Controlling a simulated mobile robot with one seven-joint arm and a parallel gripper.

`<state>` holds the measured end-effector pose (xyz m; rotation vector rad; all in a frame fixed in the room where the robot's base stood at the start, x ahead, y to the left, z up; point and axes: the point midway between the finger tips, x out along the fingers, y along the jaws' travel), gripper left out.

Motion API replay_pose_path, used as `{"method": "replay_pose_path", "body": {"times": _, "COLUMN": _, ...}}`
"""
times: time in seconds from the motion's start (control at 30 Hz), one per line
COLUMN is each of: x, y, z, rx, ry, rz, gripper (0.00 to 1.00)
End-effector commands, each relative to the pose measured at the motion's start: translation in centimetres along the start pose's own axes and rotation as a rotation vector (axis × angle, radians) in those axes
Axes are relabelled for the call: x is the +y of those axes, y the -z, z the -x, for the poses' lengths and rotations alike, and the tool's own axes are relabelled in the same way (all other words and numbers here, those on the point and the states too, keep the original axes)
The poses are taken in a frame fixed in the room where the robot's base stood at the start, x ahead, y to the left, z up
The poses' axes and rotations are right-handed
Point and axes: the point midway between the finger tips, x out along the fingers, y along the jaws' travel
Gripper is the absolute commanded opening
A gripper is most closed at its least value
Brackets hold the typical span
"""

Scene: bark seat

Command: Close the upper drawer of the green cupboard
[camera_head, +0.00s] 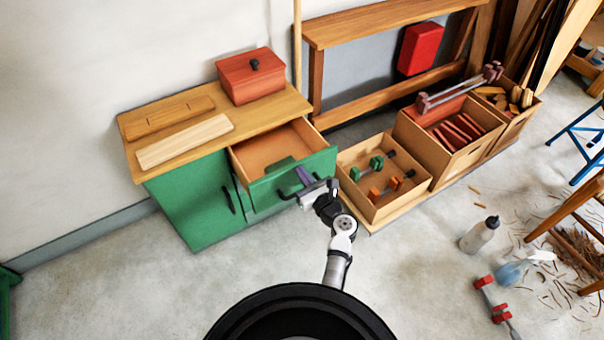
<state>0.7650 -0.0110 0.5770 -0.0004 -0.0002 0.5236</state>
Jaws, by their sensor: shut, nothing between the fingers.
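The green cupboard (192,205) stands against the wall, with a wooden top. Its upper drawer (266,158) is pulled open, showing an empty wooden inside apart from a green patch near the front. The drawer's green front has a dark curved handle (284,194). My gripper (303,186) is shut and at the drawer front, beside the right part of the handle. I cannot tell whether it touches the front or handle. My gripper and wrist hide a little of the drawer front's lower right.
A red box (250,77) and wooden boards (184,141) lie on the cupboard top. Close to the drawer's right, a wooden crate (375,214) holds clamps; more crates (440,161) stand beyond. A bottle (479,236) stands on the floor at right. The floor in front of the cupboard is clear.

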Motion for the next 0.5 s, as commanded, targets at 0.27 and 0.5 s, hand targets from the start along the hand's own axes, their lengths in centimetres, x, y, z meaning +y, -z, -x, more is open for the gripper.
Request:
{"method": "replay_pose_path", "body": {"times": 0.27, "x": 0.0, "y": 0.0, "z": -2.9, "rx": -0.003, "ry": -0.003, "rz": -0.001, "gripper": 0.0}}
{"method": "replay_pose_path", "body": {"times": 0.5, "x": 0.0, "y": 0.1, "z": -9.7, "rx": -0.003, "ry": -0.003, "rz": 0.0, "gripper": 0.0}}
